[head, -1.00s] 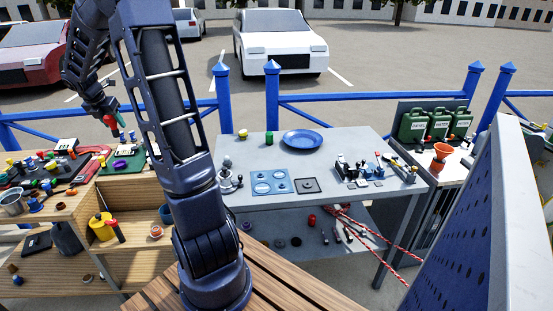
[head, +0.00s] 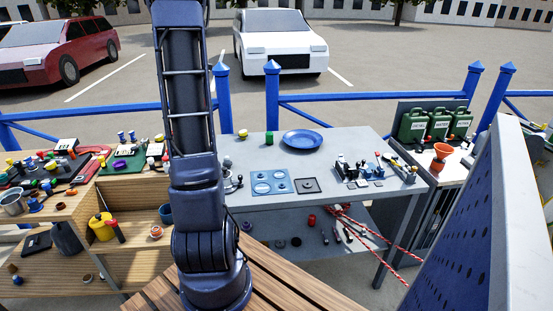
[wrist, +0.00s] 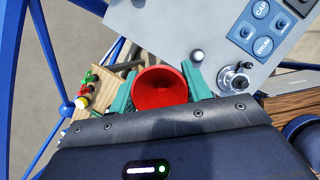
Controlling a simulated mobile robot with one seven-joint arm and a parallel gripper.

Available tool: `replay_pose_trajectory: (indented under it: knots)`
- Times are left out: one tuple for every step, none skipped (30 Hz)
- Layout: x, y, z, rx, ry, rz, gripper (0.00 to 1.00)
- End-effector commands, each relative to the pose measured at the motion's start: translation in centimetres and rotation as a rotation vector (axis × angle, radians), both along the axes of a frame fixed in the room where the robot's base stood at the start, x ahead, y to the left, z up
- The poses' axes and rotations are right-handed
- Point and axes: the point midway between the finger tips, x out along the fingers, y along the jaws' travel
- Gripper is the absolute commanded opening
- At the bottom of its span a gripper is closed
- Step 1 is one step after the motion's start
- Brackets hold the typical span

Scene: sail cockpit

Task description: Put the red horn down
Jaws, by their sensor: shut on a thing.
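The red horn (wrist: 160,88) shows in the wrist view with its round flared mouth facing the camera. My gripper (wrist: 158,80) is shut on it, with one teal finger on each side. The horn is held in the air to the side of the grey table (wrist: 190,22), whose edge lies just beyond it. In the head view my arm stands upright in front of the left end of the grey table (head: 350,152). The gripper and horn are not visible there.
The grey table carries a blue plate (head: 303,139), a blue panel (head: 259,188) with labelled spots, a dark square pad (head: 307,185) and small hardware at right. Its middle has bare room. A metal winch-like part (wrist: 237,80) stands near its edge. A wooden bench (head: 130,200) with clutter stands left.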

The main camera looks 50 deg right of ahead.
Motion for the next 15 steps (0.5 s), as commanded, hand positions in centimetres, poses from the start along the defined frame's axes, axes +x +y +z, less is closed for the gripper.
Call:
replay_pose_trajectory:
  knots:
    - [-1.4,-2.1,0.0,0.0,0.0,-0.04,0.23]
    - [-2.1,-3.1,0.0,0.0,0.0,-0.061,0.23]
    - [-3.2,-4.5,-0.1,0.0,0.0,-0.09,0.23]
    - [-4.0,-5.5,-0.1,0.0,0.0,-0.11,0.23]
    - [-4.8,-6.6,-0.1,0.001,0.001,-0.133,0.23]
    - [-6.0,-7.9,-0.1,0.0,0.0,-0.161,0.23]
    - [-6.9,-8.9,0.0,0.0,0.0,-0.183,0.23]
    - [-7.8,-9.9,0.0,-0.001,0.001,-0.204,0.23]
    - [-9.0,-11.1,-0.1,-0.001,0.002,-0.232,0.23]
    - [-10.0,-12.0,-0.1,-0.001,0.002,-0.254,0.23]
    - [-11.0,-12.9,-0.1,-0.001,0.002,-0.274,0.23]
    - [-12.3,-14.1,-0.1,-0.001,0.003,-0.303,0.23]
    - [-13.2,-14.9,-0.1,-0.001,0.003,-0.322,0.23]
    - [-14.2,-15.7,-0.1,-0.001,0.003,-0.342,0.23]
    - [-15.5,-16.7,-0.1,-0.002,0.002,-0.367,0.23]
